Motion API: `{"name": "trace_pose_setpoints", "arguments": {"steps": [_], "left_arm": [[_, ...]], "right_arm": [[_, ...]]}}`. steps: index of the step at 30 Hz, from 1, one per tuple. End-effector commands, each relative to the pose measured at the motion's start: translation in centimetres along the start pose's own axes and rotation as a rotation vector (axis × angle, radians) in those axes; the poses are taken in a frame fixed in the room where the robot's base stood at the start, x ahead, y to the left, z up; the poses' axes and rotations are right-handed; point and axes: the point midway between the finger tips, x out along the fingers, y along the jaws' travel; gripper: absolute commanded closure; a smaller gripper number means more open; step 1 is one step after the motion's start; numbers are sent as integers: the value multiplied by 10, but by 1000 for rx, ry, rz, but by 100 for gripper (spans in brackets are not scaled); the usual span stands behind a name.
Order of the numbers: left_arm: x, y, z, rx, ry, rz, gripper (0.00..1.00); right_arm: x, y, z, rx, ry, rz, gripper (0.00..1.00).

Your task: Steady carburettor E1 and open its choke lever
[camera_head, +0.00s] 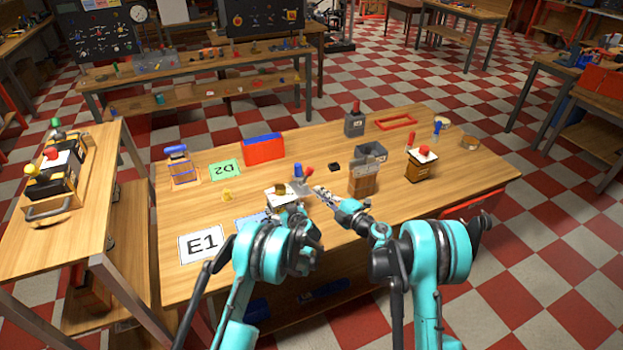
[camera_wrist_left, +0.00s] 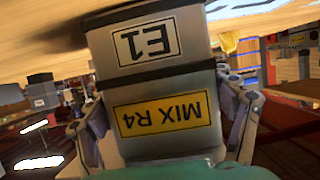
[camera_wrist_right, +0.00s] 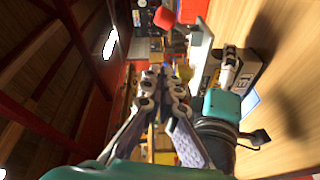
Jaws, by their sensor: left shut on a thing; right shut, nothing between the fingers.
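Carburettor E1 (camera_head: 282,192) is a pale grey block near the front middle of the table. In the left wrist view its body (camera_wrist_left: 165,80) fills the middle, with white "E1" and yellow "MIX R4" labels upside down. My left gripper (camera_head: 287,209) is shut on its body, one finger on each side. A red-knobbed lever (camera_head: 308,169) stands just behind and right of the block; I cannot tell for sure that it is the choke lever. My right gripper (camera_head: 324,192) is shut and empty, right of the carburettor. Its closed tips (camera_wrist_right: 163,75) show in the right wrist view.
A white "E1" card (camera_head: 203,243) lies at the left front, a green "D2" card (camera_head: 225,170) behind it. A red and blue box (camera_head: 264,148) stands at the back. A brown box (camera_head: 363,181) stands close right of my right gripper.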

Motion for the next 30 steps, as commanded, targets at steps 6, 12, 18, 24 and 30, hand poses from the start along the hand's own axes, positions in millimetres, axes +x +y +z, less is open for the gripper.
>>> {"name": "trace_pose_setpoints", "arguments": {"steps": [6,12,18,24,30], "left_arm": [[0,-1,0,0,-1,-2,58],[0,-1,0,0,0,-2,58],[0,0,0,0,0,-1,58],[0,0,0,0,0,-1,58],[0,0,0,0,0,-1,58]], "right_arm": [[-1,11,-33,214,-163,75,100],[-1,14,-38,284,-217,106,100],[29,16,-31,284,-217,106,100],[72,20,-21,283,-216,106,100],[92,17,1,282,-220,107,100]]}}
